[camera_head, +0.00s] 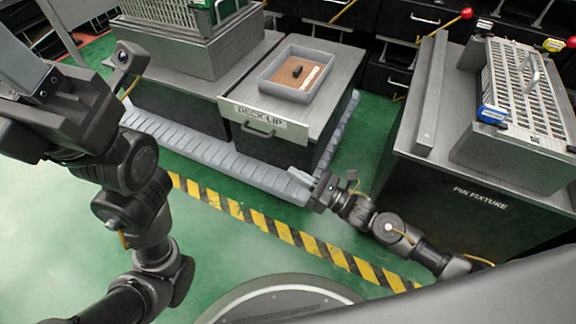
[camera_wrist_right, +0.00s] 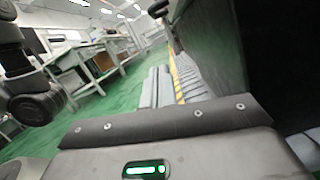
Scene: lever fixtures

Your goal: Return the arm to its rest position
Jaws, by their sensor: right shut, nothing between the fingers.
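My right arm reaches in from the lower right in the head view. Its gripper (camera_head: 301,178) is low beside the front corner of the desk-clip cabinet (camera_head: 240,138), shut and empty. It is left of the pin-fixture bench (camera_head: 462,215). I cannot tell whether the fingertips touch the grey ribbed platform edge. My left arm (camera_head: 128,165) is folded up at the left of the head view; its fingers do not show. The right wrist view shows a grey housing with a green light across the bottom, but no fingertips.
The cabinet carries a grey tray (camera_head: 267,84) with a small dark part in it. The pin-fixture bench carries a slotted metal plate (camera_head: 522,90) with a blue block (camera_head: 491,115). Yellow-black floor tape (camera_head: 285,232) crosses open green floor. Red-knobbed levers (camera_head: 466,14) stand behind.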

